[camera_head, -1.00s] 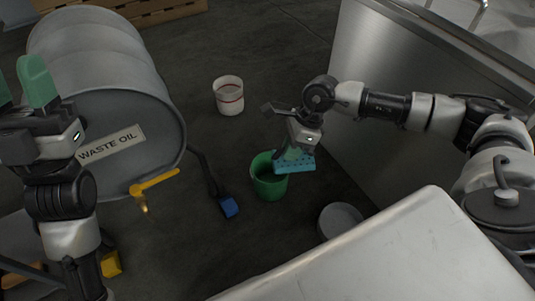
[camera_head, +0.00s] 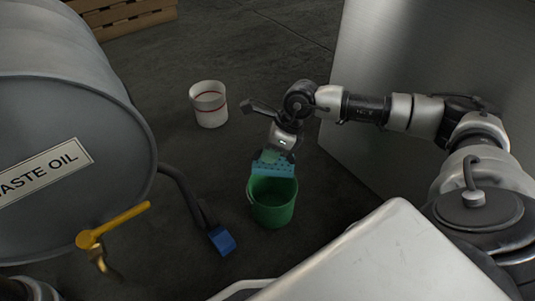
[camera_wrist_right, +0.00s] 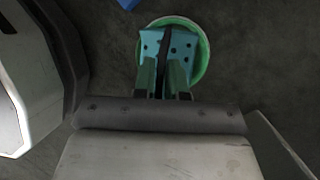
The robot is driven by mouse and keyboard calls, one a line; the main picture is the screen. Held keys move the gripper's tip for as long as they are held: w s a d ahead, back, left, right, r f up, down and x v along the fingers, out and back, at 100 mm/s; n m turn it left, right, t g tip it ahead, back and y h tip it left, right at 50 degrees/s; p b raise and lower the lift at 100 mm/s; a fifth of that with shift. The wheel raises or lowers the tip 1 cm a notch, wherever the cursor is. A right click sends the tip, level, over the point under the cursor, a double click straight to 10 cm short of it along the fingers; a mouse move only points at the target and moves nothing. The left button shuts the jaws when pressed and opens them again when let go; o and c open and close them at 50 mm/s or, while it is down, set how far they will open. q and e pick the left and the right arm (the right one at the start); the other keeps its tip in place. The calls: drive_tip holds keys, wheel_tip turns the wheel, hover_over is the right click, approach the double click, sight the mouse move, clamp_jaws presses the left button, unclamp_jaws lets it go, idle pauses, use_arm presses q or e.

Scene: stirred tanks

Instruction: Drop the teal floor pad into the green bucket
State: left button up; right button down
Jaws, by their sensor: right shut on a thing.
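The teal floor pad (camera_head: 273,170), dotted with dark holes, is held by my right gripper (camera_head: 270,156), which is shut on it. The pad hangs over the back part of the mouth of the green bucket (camera_head: 272,213), which stands upright on the floor. In the right wrist view the pad (camera_wrist_right: 181,46) lies across the bucket's round opening, inside the outline of its green rim (camera_wrist_right: 206,56). The gripper fingers (camera_wrist_right: 163,84) hold its near edge. I cannot tell exactly how high the pad is above the rim. My left gripper is out of view.
A white bucket with a red band (camera_head: 209,104) stands behind on the floor. A grey waste oil drum (camera_head: 60,130) with a yellow tap (camera_head: 112,224) is at the left. A metal panel (camera_head: 375,60) stands at the right.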

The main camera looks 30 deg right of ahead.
sight(270, 172)
drive_tip(key=shift+f+b, duration=3.6)
drive_tip(key=shift+f, duration=0.55)
drive_tip(key=c, duration=1.1)
unclamp_jaws()
wheel_tip(270, 172, up, 7)
drive_tip(key=p, duration=0.6)
drive_tip(key=shift+r+p, duration=0.15)
drive_tip(key=shift+p, duration=0.2)
